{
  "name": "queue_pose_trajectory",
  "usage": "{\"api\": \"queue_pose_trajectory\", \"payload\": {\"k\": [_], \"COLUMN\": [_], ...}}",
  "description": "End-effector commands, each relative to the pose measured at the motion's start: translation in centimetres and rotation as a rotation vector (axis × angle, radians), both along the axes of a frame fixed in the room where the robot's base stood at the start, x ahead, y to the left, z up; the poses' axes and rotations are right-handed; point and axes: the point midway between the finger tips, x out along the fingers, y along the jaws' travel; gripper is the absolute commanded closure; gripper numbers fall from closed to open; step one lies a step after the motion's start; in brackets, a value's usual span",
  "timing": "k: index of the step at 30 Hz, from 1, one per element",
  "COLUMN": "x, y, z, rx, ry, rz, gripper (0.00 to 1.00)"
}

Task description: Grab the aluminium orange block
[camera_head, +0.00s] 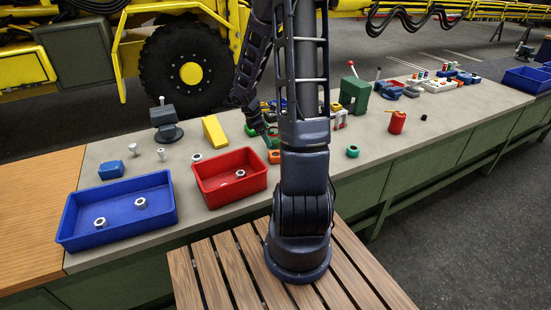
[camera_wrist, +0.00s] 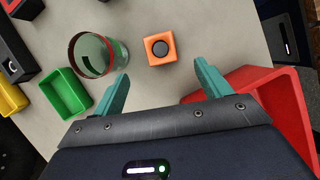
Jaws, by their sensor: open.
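The orange block (camera_wrist: 160,50) is a small cube with a dark round opening in its top face. In the wrist view it lies on the grey bench top, just beyond the space between my fingertips and apart from both. My gripper (camera_wrist: 162,74) is open and empty, with teal fingers on either side of the block's line. In the head view a small orange shape, apparently the same block (camera_head: 274,157), shows right of the red bin, partly hidden by my arm. My fingers are not clear in that view.
A red bin (camera_wrist: 285,88) stands close by my right finger. A cylindrical green container with a red rim (camera_wrist: 97,55) and a small green bin (camera_wrist: 66,93) are on the left. A blue bin (camera_head: 118,211) stands farther left on the bench.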

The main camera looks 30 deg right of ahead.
Motion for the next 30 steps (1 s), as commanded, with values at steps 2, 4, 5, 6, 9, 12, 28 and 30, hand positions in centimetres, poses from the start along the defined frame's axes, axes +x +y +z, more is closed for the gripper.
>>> {"api": "queue_pose_trajectory", "payload": {"k": [2,4,5,6,9,12,28,30], "x": [0.1,0.1,0.1,0.1,-0.1,-0.3,-0.7,-0.8], "y": [-0.1,-0.2,-0.3,-0.5,-1.0,-1.5,-3.2,-3.5], "z": [-0.6,-1.0,-1.3,-1.7,-3.0,-4.3,-8.4,-9.2], "rx": [0.005,0.006,0.006,0.005,0.007,0.007,0.006,0.006], "ry": [0.011,0.015,0.016,0.016,0.018,0.018,0.016,0.016], "rz": [0.016,0.021,0.023,0.023,0.022,0.021,0.021,0.021], "gripper": [0.24,0.24,0.24,0.24,0.24,0.24,0.24,0.24]}}
